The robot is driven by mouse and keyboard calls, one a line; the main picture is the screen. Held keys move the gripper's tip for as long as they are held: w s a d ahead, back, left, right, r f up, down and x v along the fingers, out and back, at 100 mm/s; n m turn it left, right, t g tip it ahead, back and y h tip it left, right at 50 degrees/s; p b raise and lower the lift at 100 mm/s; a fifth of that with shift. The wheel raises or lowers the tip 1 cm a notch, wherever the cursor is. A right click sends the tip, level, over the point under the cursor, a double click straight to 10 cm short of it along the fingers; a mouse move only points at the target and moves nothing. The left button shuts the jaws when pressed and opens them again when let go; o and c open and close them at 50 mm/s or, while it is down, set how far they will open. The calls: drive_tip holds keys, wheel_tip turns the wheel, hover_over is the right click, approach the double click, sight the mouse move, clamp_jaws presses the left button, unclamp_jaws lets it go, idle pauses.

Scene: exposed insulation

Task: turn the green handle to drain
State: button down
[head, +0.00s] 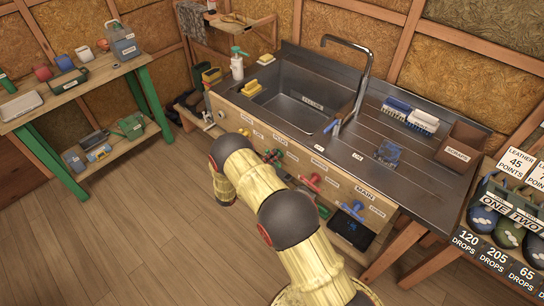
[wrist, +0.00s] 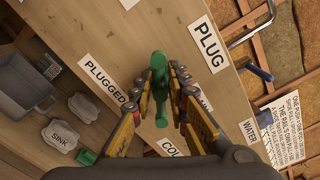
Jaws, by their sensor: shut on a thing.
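The green handle (wrist: 159,62) is in the wrist view, on the wooden panel, upright in the picture between my gripper's two fingers. My gripper (wrist: 163,80) is closed around it with a finger on either side. The "PLUGGED" label (wrist: 108,82) is left of the handle and the "PLUG" label (wrist: 208,44) is right of it. Another label behind the right finger is partly covered.
Red handle (head: 312,180) and blue handle (head: 354,207) sit farther right along the panel. The steel sink (head: 303,100) and its tap (head: 350,45) are above. A green-legged bench (head: 60,98) stands at left, and a rack of bags (head: 505,225) at right. The floor at left is clear.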

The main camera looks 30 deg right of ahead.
drive_tip(key=shift+w+f+n+p, duration=0.1)
drive_tip(key=shift+n+p, duration=0.05)
drive_tip(key=shift+n, duration=0.95)
drive_tip(key=shift+f+n+p, duration=0.1)
drive_tip(key=shift+n+p, duration=0.05)
drive_tip(key=shift+n, duration=0.95)
drive_tip(key=c, duration=1.9)
unclamp_jaws()
drive_tip(key=shift+a, duration=0.1)
drive_tip(key=shift+o, duration=0.3)
drive_tip(key=v, duration=1.2)
